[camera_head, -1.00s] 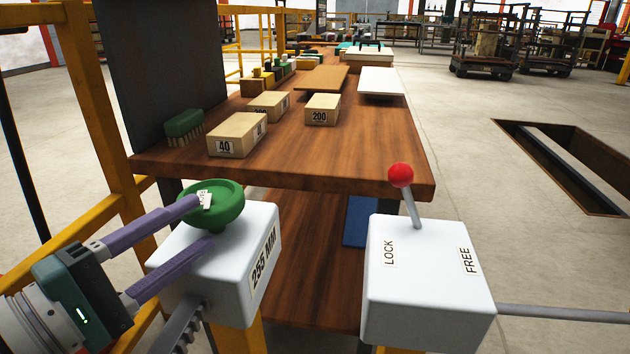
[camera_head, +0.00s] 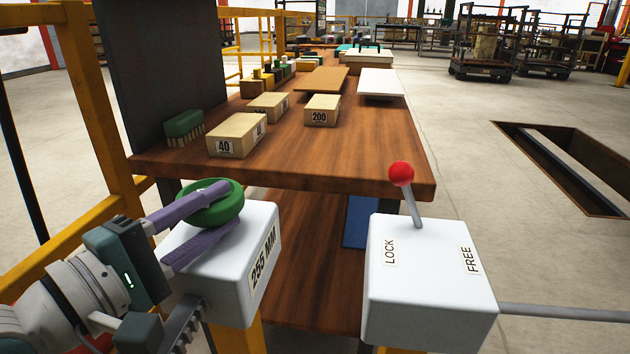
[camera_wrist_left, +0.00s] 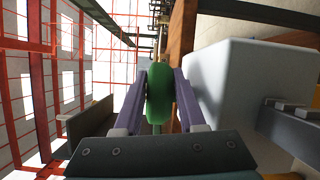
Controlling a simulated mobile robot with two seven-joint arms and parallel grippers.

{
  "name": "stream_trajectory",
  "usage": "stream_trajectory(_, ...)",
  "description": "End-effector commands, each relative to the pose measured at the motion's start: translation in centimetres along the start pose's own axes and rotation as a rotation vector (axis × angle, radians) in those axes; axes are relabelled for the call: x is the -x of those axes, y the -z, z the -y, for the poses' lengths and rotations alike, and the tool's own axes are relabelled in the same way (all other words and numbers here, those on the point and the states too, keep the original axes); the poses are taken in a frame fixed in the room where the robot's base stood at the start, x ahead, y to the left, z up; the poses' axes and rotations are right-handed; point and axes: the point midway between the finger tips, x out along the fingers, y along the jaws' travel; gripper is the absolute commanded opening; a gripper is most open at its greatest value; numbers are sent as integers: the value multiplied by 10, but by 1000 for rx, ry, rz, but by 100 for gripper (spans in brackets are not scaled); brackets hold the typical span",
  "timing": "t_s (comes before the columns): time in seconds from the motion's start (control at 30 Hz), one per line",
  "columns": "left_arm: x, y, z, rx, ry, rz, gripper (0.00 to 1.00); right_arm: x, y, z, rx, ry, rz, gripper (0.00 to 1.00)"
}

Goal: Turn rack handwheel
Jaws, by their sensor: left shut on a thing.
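The green handwheel (camera_head: 226,212) sits on top of the white box labelled 255 MM (camera_head: 251,262). My left gripper (camera_head: 213,212) reaches in from the left with its two purple fingers on either side of the wheel, one over its top and one under its rim. It is shut on the handwheel. In the left wrist view the green wheel (camera_wrist_left: 159,92) shows edge-on between the two fingers (camera_wrist_left: 159,100). A toothed rack (camera_head: 183,322) runs out of the box's lower left side. My right gripper is not in view.
A white box marked LOCK and FREE (camera_head: 428,290) stands to the right, with a red-knobbed lever (camera_head: 402,175) on top. Behind is a wooden table (camera_head: 300,155) holding blocks labelled 40 (camera_head: 236,135) and 200 (camera_head: 322,110), and a green brush (camera_head: 184,124). A yellow frame (camera_head: 90,100) stands left.

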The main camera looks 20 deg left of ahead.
Motion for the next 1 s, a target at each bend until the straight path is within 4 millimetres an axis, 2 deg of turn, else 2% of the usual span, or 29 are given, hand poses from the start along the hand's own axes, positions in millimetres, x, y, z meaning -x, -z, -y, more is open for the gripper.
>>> stream_trajectory(0.1,0,0,0,0,1,0,0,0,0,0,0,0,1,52)
stream_trajectory(0.37,0,1,1,-3,2,13,0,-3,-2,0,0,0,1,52)
stream_trajectory(0.8,4,5,3,-7,37,234,0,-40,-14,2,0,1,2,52)
stream_trajectory(1.0,5,5,0,0,47,271,0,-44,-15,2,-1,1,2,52)
